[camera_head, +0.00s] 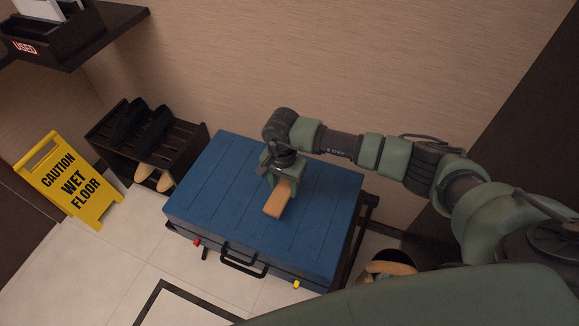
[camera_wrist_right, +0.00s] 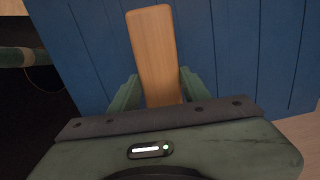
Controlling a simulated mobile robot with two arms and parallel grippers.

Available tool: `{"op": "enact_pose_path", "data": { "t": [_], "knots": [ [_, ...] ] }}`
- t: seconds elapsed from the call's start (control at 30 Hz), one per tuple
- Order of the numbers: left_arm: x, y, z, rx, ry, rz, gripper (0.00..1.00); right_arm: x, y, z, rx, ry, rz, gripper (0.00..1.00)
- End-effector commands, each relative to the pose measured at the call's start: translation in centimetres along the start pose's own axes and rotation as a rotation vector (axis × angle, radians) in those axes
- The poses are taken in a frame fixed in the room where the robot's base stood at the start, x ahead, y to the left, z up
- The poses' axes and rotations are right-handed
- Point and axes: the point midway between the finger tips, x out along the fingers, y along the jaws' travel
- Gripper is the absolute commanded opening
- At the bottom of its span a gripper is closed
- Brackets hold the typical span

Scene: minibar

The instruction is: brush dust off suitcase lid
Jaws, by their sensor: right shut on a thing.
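A blue suitcase (camera_head: 215,188) with a ridged lid lies flat on a dark rack, its black handle (camera_head: 243,260) facing the front. My right gripper (camera_head: 281,180) is over the middle of the lid. It is shut on a wooden brush (camera_head: 278,200), whose tan handle sticks out toward the front. In the right wrist view the brush handle (camera_wrist_right: 153,50) lies between the two green fingers (camera_wrist_right: 157,92), over the blue lid (camera_wrist_right: 230,50). Bristles are hidden, so I cannot tell whether they touch the lid. No dust can be made out. My left gripper does not show.
A yellow wet-floor sign (camera_head: 70,180) stands at the left. A dark shoe rack (camera_head: 185,150) with shoes is beside the suitcase, against the wall. A dark shelf (camera_head: 90,45) with a bin marked USED (camera_head: 30,48) is above left.

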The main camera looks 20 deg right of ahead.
Motion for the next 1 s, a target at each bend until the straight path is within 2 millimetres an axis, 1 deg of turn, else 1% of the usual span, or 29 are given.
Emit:
{"op": "enact_pose_path", "data": {
  "t": [0.03,0.1,0.3,0.87,0.93,0.97,1.0],
  "knots": [
    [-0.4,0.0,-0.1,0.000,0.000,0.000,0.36,-0.8,-0.1,-0.2,0.002,0.001,-0.001,0.14],
    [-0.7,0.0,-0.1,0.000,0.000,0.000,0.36,-1.4,-0.1,-0.3,0.005,0.002,-0.001,0.14],
    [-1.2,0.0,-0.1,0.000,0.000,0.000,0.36,-2.7,-0.2,-0.5,0.011,0.001,0.000,0.14],
    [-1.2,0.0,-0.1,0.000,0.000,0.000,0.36,-2.8,-0.2,-0.5,0.011,0.001,0.000,0.14],
    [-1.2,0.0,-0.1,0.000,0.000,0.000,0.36,-3.3,-0.3,-0.5,-0.001,0.002,-0.002,0.14],
    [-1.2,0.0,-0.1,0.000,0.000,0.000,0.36,-3.8,-0.3,-0.4,-0.013,0.003,-0.004,0.14],
    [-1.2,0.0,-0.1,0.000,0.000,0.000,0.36,-4.7,-0.3,-0.4,-0.036,0.005,-0.005,0.14]
  ]
}}
